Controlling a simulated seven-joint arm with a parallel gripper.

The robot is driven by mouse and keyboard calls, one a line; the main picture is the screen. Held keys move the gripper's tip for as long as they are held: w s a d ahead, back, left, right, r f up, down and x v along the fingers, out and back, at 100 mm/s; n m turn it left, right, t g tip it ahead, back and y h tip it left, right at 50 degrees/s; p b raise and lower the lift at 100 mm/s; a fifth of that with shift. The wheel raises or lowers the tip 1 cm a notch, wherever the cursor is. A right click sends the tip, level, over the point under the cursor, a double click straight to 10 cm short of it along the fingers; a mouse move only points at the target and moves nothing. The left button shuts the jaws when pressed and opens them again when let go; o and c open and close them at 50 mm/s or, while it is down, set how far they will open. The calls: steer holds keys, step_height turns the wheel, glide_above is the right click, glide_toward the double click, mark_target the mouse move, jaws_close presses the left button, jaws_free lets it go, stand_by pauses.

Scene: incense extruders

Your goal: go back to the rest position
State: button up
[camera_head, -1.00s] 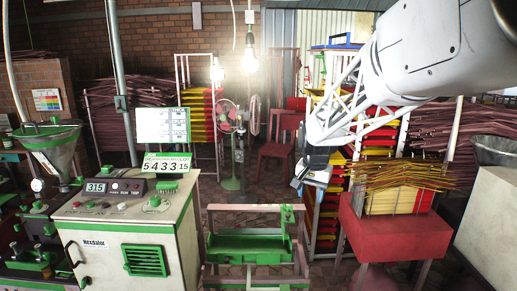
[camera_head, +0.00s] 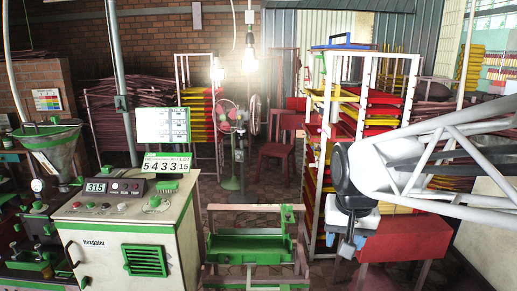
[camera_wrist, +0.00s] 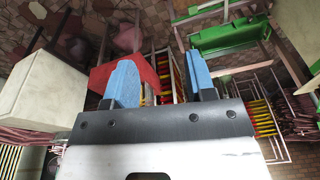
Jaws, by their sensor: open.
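My gripper (camera_head: 347,247) hangs at the right in the head view, in front of the red table (camera_head: 405,240). In the wrist view its two blue fingers (camera_wrist: 163,85) stand apart with nothing between them. The wrist view is tilted and shows the red table (camera_wrist: 137,72) behind the left finger.
A green tray on a stand (camera_head: 250,248) is in the lower middle. The cream machine (camera_head: 115,225) with green trim stands at left. A rack of red and yellow trays (camera_head: 318,150) stands behind my gripper.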

steer(key=s+f+n, duration=0.2)
steer(key=s+f, duration=0.1)
steer(key=s, duration=1)
steer(key=shift+s+d+f+t, duration=0.25)
steer(key=shift+s+d+t, duration=0.05)
steer(key=shift+s, duration=0.05)
stand_by(1.6)
